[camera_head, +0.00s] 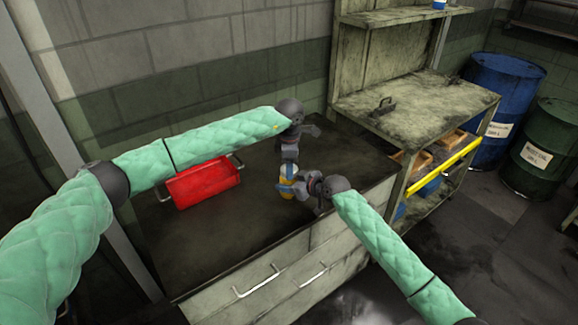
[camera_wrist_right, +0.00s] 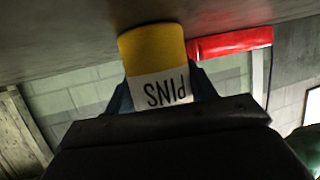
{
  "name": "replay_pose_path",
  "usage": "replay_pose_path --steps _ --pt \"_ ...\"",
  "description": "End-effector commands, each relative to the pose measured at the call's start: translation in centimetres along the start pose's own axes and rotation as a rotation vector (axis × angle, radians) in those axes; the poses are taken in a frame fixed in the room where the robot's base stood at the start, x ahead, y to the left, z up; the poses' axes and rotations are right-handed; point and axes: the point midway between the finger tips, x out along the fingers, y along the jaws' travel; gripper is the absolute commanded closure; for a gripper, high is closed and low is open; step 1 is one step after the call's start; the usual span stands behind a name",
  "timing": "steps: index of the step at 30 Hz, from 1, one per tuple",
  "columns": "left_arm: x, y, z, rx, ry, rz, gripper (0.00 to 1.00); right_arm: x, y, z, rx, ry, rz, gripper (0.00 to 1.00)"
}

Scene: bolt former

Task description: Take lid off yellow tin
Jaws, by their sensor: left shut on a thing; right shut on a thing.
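The yellow tin (camera_head: 284,181) stands on the dark bench top, small and partly covered by my grippers in the head view. In the right wrist view the yellow tin (camera_wrist_right: 155,47) appears upside down, with a white label (camera_wrist_right: 165,88) reading PINS. My right gripper (camera_head: 291,185) comes from the right and is shut on the tin's side; its blue fingers (camera_wrist_right: 203,85) show on both sides of the tin. My left gripper (camera_head: 289,163) points down from above and is shut at the tin's top. The lid is hidden, so I cannot tell whether it is seated or lifted.
A red tray (camera_head: 203,182) with metal handles lies left of the tin on the bench (camera_head: 225,240). The red tray also shows in the right wrist view (camera_wrist_right: 230,43). A shelf unit (camera_head: 410,105) stands at the right, with barrels beyond. The bench's front left is clear.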

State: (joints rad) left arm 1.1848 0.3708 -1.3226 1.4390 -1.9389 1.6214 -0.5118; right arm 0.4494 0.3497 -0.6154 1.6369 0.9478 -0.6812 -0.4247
Motion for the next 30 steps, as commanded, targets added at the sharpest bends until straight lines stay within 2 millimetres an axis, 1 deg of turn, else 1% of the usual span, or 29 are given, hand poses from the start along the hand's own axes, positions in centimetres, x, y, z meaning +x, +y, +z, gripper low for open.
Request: replay_pose_path --steps 4,14,15,17,18,26,30 --pt "-0.04 0.03 0.03 -0.091 -0.001 0.001 0.76 0.02 -0.07 0.06 0.0 -0.001 -0.001 1.0" --pt "-0.05 0.03 0.04 -0.107 -0.001 0.001 0.76 0.03 -0.09 0.07 0.0 -0.001 -0.001 1.0" --pt "-0.05 0.03 0.04 -0.107 -0.001 0.001 0.43 0.03 -0.09 0.06 0.0 -0.001 -0.001 1.0" --pt "-0.04 0.02 0.04 -0.106 -0.001 0.001 0.31 0.03 -0.09 0.07 0.0 -0.001 -0.001 1.0" --pt "-0.04 0.02 0.04 -0.106 -0.001 0.001 0.27 0.03 -0.09 0.07 0.0 -0.001 -0.001 1.0" --pt "-0.06 0.01 0.02 -0.105 0.0 0.0 0.27 0.03 -0.07 0.08 0.0 -0.001 -0.001 1.0" --pt "-0.73 0.04 0.02 -0.106 -0.001 0.001 0.27 0.02 -0.06 0.07 0.0 -0.001 -0.001 1.0"
